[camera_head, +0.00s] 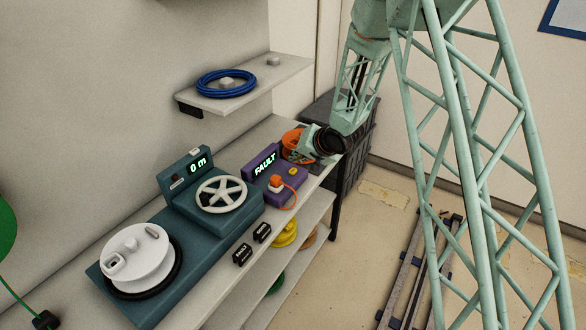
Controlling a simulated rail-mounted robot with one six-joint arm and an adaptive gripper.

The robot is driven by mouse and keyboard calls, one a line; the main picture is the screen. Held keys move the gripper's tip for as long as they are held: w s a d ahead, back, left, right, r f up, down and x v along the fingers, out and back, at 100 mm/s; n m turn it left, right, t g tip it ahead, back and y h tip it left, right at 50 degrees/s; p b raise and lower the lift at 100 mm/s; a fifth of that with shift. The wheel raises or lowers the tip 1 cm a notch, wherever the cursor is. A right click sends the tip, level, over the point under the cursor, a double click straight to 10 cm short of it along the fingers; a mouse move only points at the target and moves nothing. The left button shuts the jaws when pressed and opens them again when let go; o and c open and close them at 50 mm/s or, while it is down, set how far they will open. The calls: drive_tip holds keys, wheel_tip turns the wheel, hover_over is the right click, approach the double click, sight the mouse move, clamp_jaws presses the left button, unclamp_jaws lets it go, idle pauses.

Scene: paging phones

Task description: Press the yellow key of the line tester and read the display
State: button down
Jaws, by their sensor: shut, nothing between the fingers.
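The line tester (270,178) is a purple box on the bench with a raised display (265,161) that reads "FAULT" in lit green letters. Its yellow key (292,171) is on the top face, toward the right, and looks uncovered. An orange and white plug (275,184) sits on the tester's front part, with an orange lead curving off it. My gripper (297,155) is just behind and right of the tester, small and partly lost against an orange item; it is shut and empty. Whether it touches anything cannot be told.
A teal machine with a white handwheel (221,194), a "0 m" display and a white reel (137,258) stands left of the tester. The orange item (291,139) lies behind my gripper. A blue cable coil (226,83) rests on the upper shelf.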

sight(296, 170)
drive_tip(key=shift+r+p, duration=1.05)
drive_tip(key=shift+r, duration=0.3)
drive_tip(key=s+d+r+h, duration=0.2)
drive_tip(key=s+d+r, duration=0.1)
drive_tip(key=d+r, duration=0.4)
drive_tip(key=s+d+r+h, duration=0.1)
drive_tip(key=s+d+r, duration=0.3)
drive_tip(key=r, duration=0.5)
drive_tip(key=s+d+r+h, duration=0.2)
drive_tip(key=s+d+r, duration=0.8)
drive_tip(key=s+r, duration=0.15)
drive_tip(key=s+d+r+g+h+b, duration=0.1)
drive_tip(key=s+d+r, duration=0.25)
drive_tip(key=s, duration=0.65)
drive_tip(key=s+d+r, duration=0.2)
drive_tip(key=s+r, duration=0.2)
drive_tip(key=s, duration=0.5)
drive_tip(key=s+a+n+g, duration=0.1)
drive_tip(key=s+g, duration=0.1)
drive_tip(key=s, duration=2.3)
drive_tip(key=shift+s+n+y, duration=0.2)
drive_tip(key=shift+n+y, duration=0.1)
drive_tip(key=shift+n, duration=0.1)
